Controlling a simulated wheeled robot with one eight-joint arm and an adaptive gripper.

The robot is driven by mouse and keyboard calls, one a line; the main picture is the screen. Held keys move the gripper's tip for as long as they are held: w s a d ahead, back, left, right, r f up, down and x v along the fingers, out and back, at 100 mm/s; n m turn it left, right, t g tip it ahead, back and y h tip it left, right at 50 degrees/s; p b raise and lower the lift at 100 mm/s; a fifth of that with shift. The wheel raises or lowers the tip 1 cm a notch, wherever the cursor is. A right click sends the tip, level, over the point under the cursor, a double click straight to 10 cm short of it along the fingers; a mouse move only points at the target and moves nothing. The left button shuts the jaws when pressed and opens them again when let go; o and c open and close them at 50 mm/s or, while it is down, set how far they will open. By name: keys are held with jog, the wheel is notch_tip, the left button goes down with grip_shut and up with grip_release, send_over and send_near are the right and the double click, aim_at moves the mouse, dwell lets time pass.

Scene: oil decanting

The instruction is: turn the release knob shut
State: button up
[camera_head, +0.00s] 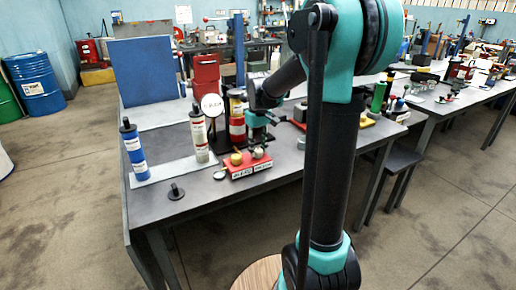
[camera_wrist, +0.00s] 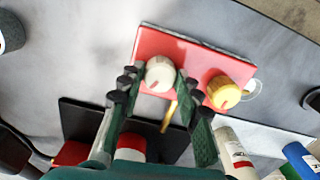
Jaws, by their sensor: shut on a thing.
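A red control block (camera_head: 262,166) stands near the front of the grey table, with white labels on its front too small to read surely. It carries a yellow knob (camera_head: 236,159) and a pale grey knob (camera_head: 257,153). In the wrist view the red block (camera_wrist: 205,52) shows the pale knob (camera_wrist: 160,72) between my fingers and the yellow knob (camera_wrist: 222,92) to the right, outside them. My gripper (camera_wrist: 160,82) is shut on the pale knob, which I take as the release knob. In the head view my gripper (camera_head: 258,137) is above the block, its fingertips small.
A cream bottle (camera_head: 199,137) and a blue bottle (camera_head: 135,155) stand to the left. A black cap (camera_head: 176,191) lies near the front edge.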

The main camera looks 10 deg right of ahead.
aim_at(258, 150)
jog(key=n, duration=0.5)
jog(key=shift+n, duration=0.3)
dwell(0.4)
jog(key=o, duration=1.1)
jog(key=shift+o, duration=0.2)
jog(key=shift+r, duration=0.15)
notch_tip(258, 150, up, 12)
jog(key=shift+f, duration=0.2)
